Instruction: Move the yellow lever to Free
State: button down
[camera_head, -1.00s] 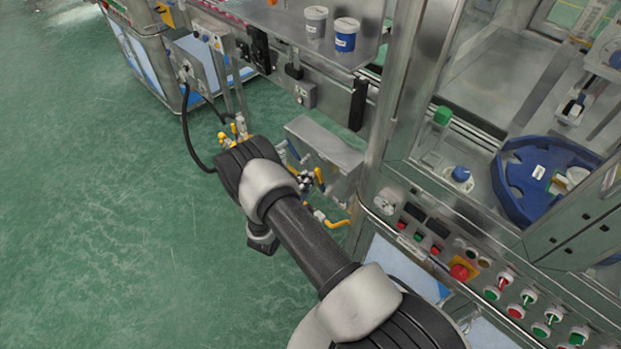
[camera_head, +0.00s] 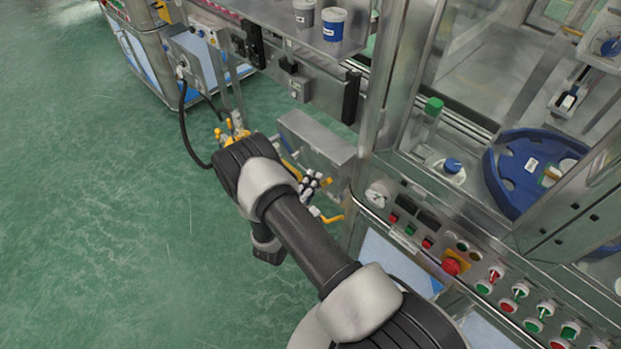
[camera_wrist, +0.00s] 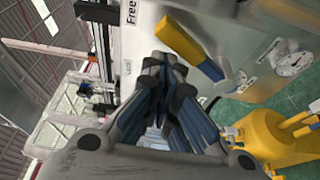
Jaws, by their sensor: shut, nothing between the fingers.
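The yellow lever (camera_wrist: 180,38) shows in the wrist view on the front of a grey metal panel, its yellow handle tilted and joined to a bluish metal stem. A "Free" label (camera_wrist: 131,12) is on the panel to the left of the handle. My gripper (camera_wrist: 165,72) is shut and empty, with its fingertips just below and left of the handle; a small gap shows in the picture, but contact cannot be fully told.
A pressure gauge (camera_wrist: 291,64) sits on the panel at the right. A large yellow part (camera_wrist: 270,138) lies right of my gripper in the wrist view. Yellow piping (camera_head: 331,217) is close below my gripper in the head view. The green floor (camera_head: 110,230) at left is clear.

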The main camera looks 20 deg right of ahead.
jog(key=shift+s+d+f, duration=0.15)
jog(key=shift+s, duration=0.15)
dwell(0.5)
